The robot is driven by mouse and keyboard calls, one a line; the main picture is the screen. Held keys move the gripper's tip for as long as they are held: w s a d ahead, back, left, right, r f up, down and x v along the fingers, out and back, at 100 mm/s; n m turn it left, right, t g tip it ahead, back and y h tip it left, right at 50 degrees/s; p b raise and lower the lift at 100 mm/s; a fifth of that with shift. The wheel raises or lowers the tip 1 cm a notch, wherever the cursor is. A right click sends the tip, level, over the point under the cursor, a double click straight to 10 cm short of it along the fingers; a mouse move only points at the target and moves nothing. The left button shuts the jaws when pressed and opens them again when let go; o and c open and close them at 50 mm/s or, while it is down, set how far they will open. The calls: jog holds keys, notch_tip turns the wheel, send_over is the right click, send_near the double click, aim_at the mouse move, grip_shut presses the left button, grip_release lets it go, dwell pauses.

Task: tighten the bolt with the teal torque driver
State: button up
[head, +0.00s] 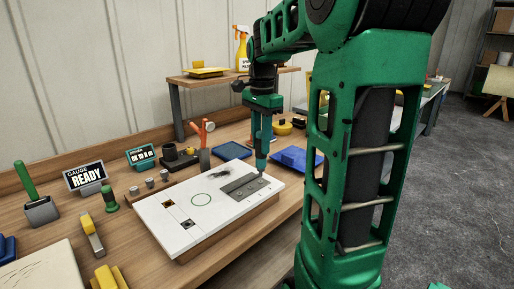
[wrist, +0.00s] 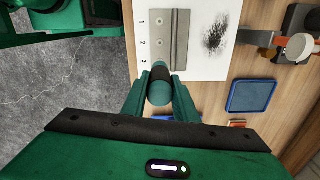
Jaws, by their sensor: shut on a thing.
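My gripper (head: 263,106) is shut on the teal torque driver (head: 262,145), which hangs upright with its tip down. In the wrist view the driver (wrist: 160,92) sits between the two green fingers. Its tip is over the end of the grey metal plate (head: 240,188) on the white board, close to the spot marked 3. I cannot tell whether the tip touches a bolt. Two bolt heads (wrist: 159,32) show on the plate (wrist: 181,40) beside marks 1 and 2. Anything at mark 3 is hidden by the driver.
The white board (head: 172,222) lies on the wooden bench, with a green circle and two square inserts. Behind it stand a "GAUGE READY" sign (head: 85,177), a second sign (head: 141,155) and an orange-handled tool (head: 205,140). Blue trays (head: 297,158) lie beyond. A raised shelf (head: 215,78) stands behind.

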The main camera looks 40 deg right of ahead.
jog(key=shift+r, duration=1.9)
